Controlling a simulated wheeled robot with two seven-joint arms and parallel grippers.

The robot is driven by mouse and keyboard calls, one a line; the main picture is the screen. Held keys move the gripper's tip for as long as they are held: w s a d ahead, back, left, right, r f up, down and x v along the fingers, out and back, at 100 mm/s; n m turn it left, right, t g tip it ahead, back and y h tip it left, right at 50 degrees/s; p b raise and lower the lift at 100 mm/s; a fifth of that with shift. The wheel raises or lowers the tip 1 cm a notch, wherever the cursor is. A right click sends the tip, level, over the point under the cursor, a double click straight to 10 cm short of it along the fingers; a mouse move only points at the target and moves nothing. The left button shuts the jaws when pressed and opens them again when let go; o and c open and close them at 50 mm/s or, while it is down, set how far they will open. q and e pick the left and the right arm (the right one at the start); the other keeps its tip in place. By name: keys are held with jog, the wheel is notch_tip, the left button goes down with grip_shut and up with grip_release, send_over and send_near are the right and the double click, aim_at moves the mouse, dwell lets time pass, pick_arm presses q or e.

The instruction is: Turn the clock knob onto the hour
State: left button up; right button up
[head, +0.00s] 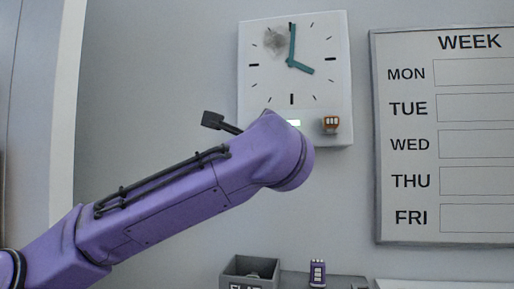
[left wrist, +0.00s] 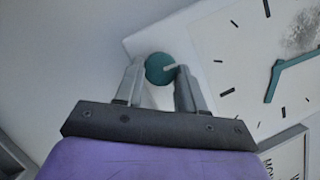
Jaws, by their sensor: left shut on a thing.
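The white square clock (head: 262,90) hangs on the wall in the head view. Its long teal hand points straight up and its short teal hand points to the lower right. In the left wrist view, my left gripper (left wrist: 160,66) is shut on the round teal knob (left wrist: 157,69), one finger on each side. Part of the clock face (left wrist: 245,65) shows to the right. In the head view my purple arm hides the knob and fingers. My right gripper is not in view.
A framed week board (head: 377,150) hangs to the right.

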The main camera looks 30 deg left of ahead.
pick_arm(q)
jog(key=shift+n, duration=0.6)
jog(key=shift+r+b, duration=0.1)
jog(key=shift+b, duration=0.2)
jog(key=o, duration=1)
jog(key=shift+o, duration=0.2)
jog(key=b+v, duration=0.4)
jog(key=v, duration=0.6)
jog(key=shift+d, duration=0.3)
